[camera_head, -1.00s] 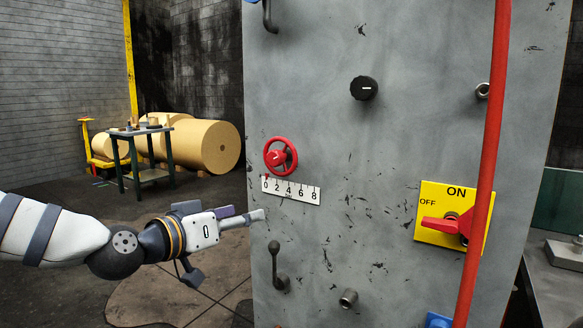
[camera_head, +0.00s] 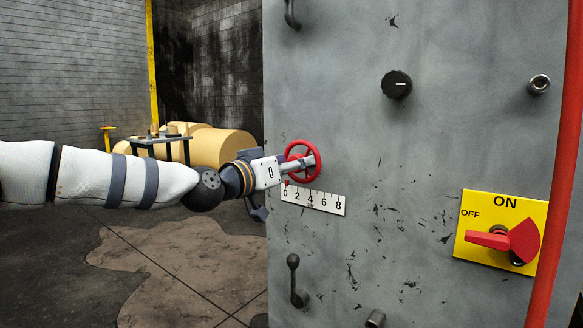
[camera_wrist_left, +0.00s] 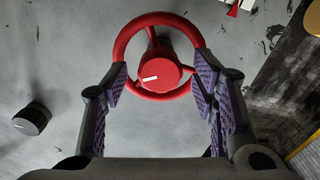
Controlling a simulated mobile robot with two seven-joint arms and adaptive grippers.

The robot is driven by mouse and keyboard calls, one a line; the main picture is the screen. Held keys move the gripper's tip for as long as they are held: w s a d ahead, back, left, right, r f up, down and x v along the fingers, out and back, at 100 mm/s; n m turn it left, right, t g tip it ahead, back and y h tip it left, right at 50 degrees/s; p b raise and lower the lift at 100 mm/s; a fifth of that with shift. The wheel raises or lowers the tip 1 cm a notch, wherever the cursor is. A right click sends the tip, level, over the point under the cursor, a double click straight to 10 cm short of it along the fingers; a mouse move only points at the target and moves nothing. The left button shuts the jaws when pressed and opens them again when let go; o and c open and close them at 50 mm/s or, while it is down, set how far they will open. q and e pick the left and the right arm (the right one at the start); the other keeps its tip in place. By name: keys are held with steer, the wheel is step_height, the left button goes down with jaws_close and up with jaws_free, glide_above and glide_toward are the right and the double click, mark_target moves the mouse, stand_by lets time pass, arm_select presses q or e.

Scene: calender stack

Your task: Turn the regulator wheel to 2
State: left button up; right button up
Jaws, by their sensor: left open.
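The red regulator wheel (camera_head: 302,161) is on the grey panel's left side, with its numbered scale (camera_head: 313,199) just below. A small red pointer (camera_head: 286,183) sits at the 0 end of the scale. My left gripper (camera_head: 308,162) is at the wheel, in front of it. In the left wrist view the wheel (camera_wrist_left: 155,72) lies between the two spread purple-padded fingers of the left gripper (camera_wrist_left: 160,85), which stand at either side of its lower rim. The hub carries a white mark. I cannot tell whether the fingers touch the rim. My right gripper is not in view.
The grey panel (camera_head: 420,130) also carries a black knob (camera_head: 397,85), a yellow ON/OFF plate (camera_head: 531,213) with a red switch handle (camera_head: 490,240), and a small lever (camera_head: 296,280). A red hose (camera_head: 562,170) hangs at the right. Open floor lies left of the panel.

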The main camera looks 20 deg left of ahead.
arm_select(q)
steer(key=shift+r, duration=0.1)
steer(key=shift+c, duration=0.6)
steer(key=c, duration=1)
steer(key=shift+c, duration=0.2)
steer(key=n+b, duration=0.1)
steer(key=n, duration=0.9)
steer(key=n+b, duration=0.2)
steer(key=n, duration=0.8)
steer(key=n+b, duration=0.1)
steer(key=n, duration=0.8)
steer(key=shift+f+n+b, duration=0.3)
steer(key=shift+n+b, duration=0.05)
steer(key=shift+n, duration=0.05)
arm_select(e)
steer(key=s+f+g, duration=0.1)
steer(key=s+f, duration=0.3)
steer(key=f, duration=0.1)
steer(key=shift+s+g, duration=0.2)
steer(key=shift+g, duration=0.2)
